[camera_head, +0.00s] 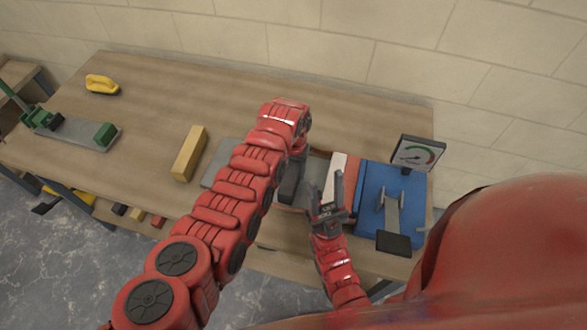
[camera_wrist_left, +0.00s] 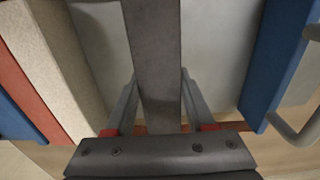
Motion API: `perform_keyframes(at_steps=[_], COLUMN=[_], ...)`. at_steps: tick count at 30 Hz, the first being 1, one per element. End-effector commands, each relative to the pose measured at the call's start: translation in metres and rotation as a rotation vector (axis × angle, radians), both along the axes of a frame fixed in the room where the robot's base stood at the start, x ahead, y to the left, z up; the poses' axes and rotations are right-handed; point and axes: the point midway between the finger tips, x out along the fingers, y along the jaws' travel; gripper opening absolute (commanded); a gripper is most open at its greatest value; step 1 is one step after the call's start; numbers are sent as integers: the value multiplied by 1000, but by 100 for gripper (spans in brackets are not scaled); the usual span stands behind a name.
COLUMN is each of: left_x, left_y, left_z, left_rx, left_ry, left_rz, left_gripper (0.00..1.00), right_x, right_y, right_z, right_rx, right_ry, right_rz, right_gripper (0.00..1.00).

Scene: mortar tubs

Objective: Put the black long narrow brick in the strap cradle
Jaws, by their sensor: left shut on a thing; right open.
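The black long narrow brick (camera_wrist_left: 157,55) is between the fingers of my left gripper (camera_wrist_left: 160,105) in the left wrist view. The gripper is shut on it, and the brick runs away from the palm over a pale grey surface. In the head view my left gripper (camera_head: 291,178) points down at the table, partly hidden by its arm. My right gripper (camera_head: 328,195) is open and empty just right of it, fingers pointing up in the picture. I cannot clearly make out the strap cradle; my left arm covers part of that area.
A blue board (camera_head: 372,225) with metal brackets and a dial gauge (camera_head: 416,154) stands at the right, beside white (camera_head: 336,178) and red strips. A yellow block (camera_head: 189,154) lies left of my arm. A yellow handled tool (camera_head: 102,85) and green-ended fixture (camera_head: 85,131) are farther left.

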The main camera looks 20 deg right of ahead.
Motion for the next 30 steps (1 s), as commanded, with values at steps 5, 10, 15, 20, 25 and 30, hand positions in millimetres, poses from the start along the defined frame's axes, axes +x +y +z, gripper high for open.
perform_keyframes(at_steps=[5,10,15,20,25,30], left_x=[1,1,1,0,0,1], left_y=[0,0,0,0,0,0], left_z=[-3,-6,-6,-7,-7,-5], left_rx=[-1,-1,-1,-1,-1,-1], left_ry=[-2,-2,-2,-1,-1,-1], left_rz=[0,0,0,0,0,0], left_gripper=[0,0,69,90,90,90], right_x=[0,0,0,0,0,0], right_y=[0,0,0,0,0,0], right_z=[-3,-6,-6,-7,-7,-8], right_rx=[0,0,0,0,0,0], right_ry=[0,0,0,0,0,0], right_rz=[0,0,0,0,0,0], right_gripper=[47,47,47,47,47,47])
